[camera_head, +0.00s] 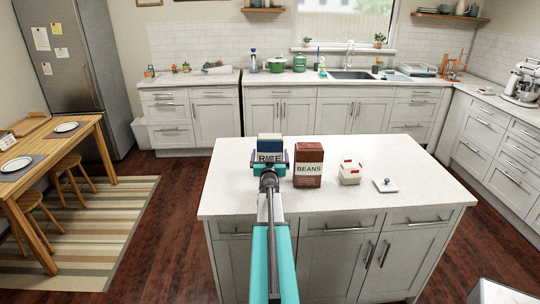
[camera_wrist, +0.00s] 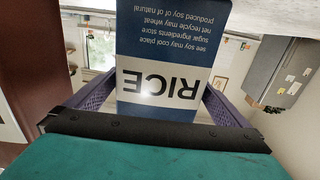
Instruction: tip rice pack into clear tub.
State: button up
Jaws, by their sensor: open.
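The rice pack (camera_head: 269,141) is a blue and white box marked RICE, standing upright on the island's far left part. My gripper (camera_head: 270,162) is in front of it with its jaws open. In the wrist view, which is upside down, the purple fingers stand on either side of the rice pack (camera_wrist: 175,45); I cannot tell whether they touch it. A small pale tub (camera_head: 350,175) stands to the right on the island, with white and red bits showing at its top. It looks like the clear tub. A white lid with a dark knob (camera_head: 385,185) lies beside it.
A brown BEANS pack (camera_head: 308,170) stands between the rice pack and the tub. The white island top (camera_head: 400,207) is clear at the front and right. Wall counters with a sink (camera_head: 352,75) run behind. A wooden table (camera_head: 45,150) is at the left.

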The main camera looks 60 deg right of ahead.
jog(key=shift+x, duration=0.8)
jog(key=c, duration=1.3)
jog(key=shift+r, duration=0.2)
jog(key=shift+r, duration=0.7)
notch_tip(320, 180, up, 2)
jog(key=shift+b, duration=0.5)
jog(key=b, duration=0.1)
send_near(270, 145)
jog(key=a+f, duration=0.1)
jog(key=f, duration=0.1)
jog(key=shift+s+a+r+p, duration=0.15)
jog(key=shift+s+p, duration=0.3)
jog(key=shift+p, duration=0.1)
